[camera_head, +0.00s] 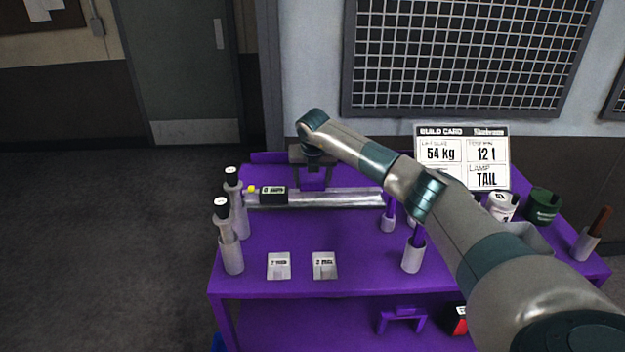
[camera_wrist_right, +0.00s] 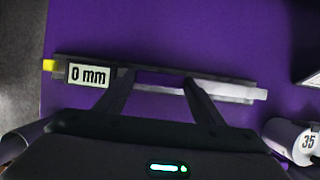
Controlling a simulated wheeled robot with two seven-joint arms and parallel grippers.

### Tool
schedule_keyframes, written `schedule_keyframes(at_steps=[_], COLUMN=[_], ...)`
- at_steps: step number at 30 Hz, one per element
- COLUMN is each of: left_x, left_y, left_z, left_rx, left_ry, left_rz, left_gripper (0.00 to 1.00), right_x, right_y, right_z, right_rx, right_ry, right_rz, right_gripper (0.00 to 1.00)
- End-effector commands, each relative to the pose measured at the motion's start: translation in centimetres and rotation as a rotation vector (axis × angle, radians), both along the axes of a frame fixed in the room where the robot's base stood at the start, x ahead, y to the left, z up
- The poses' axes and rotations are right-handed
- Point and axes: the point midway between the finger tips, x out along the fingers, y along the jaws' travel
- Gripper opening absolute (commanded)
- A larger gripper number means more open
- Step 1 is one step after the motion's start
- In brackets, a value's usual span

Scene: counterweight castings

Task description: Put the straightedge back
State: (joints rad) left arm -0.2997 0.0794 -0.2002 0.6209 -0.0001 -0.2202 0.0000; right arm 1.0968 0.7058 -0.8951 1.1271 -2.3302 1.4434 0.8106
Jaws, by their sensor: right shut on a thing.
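The straightedge (camera_head: 345,198) is a long silver-grey bar with a yellow tip at its left end. It lies along the purple bench top (camera_head: 345,232), towards the back; I cannot tell if it touches the top. A small black box with a label (camera_head: 273,195) sits at its left part; in the right wrist view its display (camera_wrist_right: 88,75) reads 0 mm. My right gripper (camera_head: 313,181) is over the bar's middle, pointing down, shut on the straightedge. The wrist view shows both fingers (camera_wrist_right: 153,80) at the bar (camera_wrist_right: 230,91). My left gripper is out of view.
Grey posts with black tops (camera_head: 232,253) stand at the left edge, and more grey holders (camera_head: 412,257) at the right. Two small labelled plates (camera_head: 279,265) lie at the front. A build card (camera_head: 462,155), white pot (camera_head: 502,205) and green pot (camera_head: 542,204) stand right.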

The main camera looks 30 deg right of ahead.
Motion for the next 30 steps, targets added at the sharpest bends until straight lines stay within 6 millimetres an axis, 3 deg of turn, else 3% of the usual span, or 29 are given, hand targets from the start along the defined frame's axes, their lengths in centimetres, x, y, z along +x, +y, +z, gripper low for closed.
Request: schedule_keyframes(at_steps=[1, 3, 17, 23, 30], left_x=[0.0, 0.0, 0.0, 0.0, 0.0], left_y=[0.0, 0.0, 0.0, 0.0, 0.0], left_z=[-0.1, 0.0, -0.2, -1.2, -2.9], left_rx=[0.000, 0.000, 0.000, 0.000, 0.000], left_ry=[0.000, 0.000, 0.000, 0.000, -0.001], left_rz=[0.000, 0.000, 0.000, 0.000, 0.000], left_gripper=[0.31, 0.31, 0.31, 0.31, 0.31], right_x=[0.0, 0.0, -0.1, -0.8, -2.1], right_y=[0.0, 0.0, 0.0, 0.4, 1.3], right_z=[-0.1, 0.0, 0.4, 2.2, 6.1], right_rx=[0.000, 0.000, 0.000, -0.001, 0.000], right_ry=[0.000, 0.000, -0.001, -0.003, -0.003], right_rz=[0.000, 0.000, -0.001, 0.001, 0.002], right_gripper=[0.67, 0.81, 0.81, 0.81, 0.81])
